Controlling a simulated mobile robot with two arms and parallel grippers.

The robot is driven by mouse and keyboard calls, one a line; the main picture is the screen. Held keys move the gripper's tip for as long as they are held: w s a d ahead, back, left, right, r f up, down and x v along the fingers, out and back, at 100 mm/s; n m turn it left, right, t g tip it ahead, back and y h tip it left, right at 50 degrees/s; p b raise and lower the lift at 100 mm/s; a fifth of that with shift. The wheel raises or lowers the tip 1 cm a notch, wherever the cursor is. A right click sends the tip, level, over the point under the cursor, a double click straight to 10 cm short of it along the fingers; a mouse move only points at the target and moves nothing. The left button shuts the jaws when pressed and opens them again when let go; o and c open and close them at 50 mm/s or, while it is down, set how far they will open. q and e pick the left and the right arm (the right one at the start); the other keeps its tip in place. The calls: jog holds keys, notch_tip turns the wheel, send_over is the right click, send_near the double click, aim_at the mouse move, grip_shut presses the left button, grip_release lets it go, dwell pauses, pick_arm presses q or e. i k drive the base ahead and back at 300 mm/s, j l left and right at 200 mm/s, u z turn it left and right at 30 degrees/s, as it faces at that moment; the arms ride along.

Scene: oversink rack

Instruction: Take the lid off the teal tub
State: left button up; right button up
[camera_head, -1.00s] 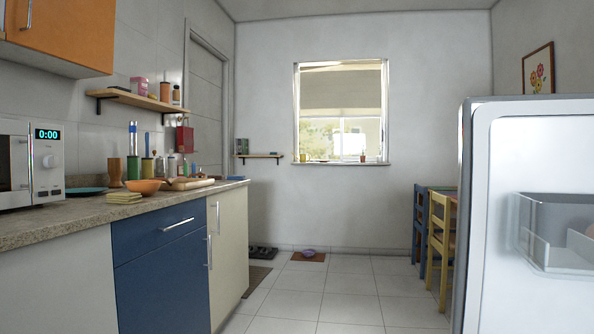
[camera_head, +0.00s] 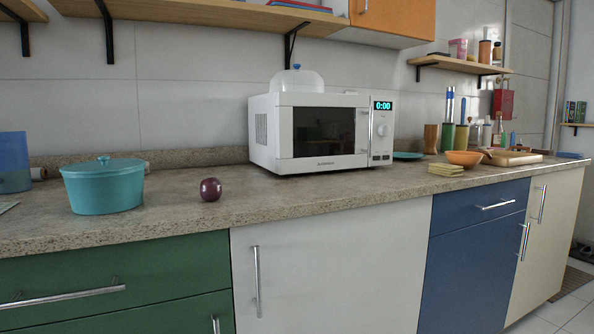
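The teal tub (camera_head: 105,193) stands upright on the stone counter at the left of the head view. Its teal lid (camera_head: 101,166) sits on top of it, with a small round knob in the middle. Neither of my grippers shows in the view.
A dark purple round fruit (camera_head: 210,189) lies right of the tub. A blue container (camera_head: 14,162) stands left of it, near the picture's edge. A white microwave (camera_head: 322,132) stands farther right. The counter (camera_head: 300,196) is bare in front of the microwave. Wooden shelves (camera_head: 200,14) hang above.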

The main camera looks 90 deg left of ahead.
aim_at(104, 165)
jog(key=u, duration=3.85)
